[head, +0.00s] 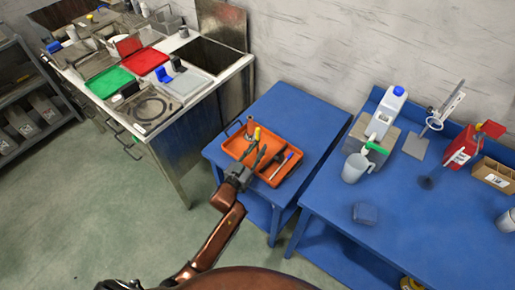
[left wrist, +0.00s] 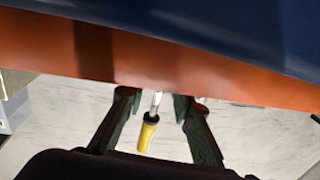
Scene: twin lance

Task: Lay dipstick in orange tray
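The orange tray (head: 236,146) lies on the small blue table; it also shows in the left wrist view as an orange band (left wrist: 200,72). A yellow-handled tool, which looks like the dipstick (head: 257,133), rises at the tray's back left. In the left wrist view its yellow handle and short metal shaft (left wrist: 147,133) show between my fingers; its lower end is hidden. My left gripper (head: 257,155) is over the tray's left part. Its fingers (left wrist: 155,100) are apart, with gaps either side of the shaft. My right gripper is not in view.
A red-and-blue pen-like tool (head: 283,164) lies in the tray's right part. A brown upright cylinder (head: 249,126) stands at its back left. The right blue table (head: 400,235) holds a jug (head: 355,168) and bottle (head: 386,115). The small table's right side is clear.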

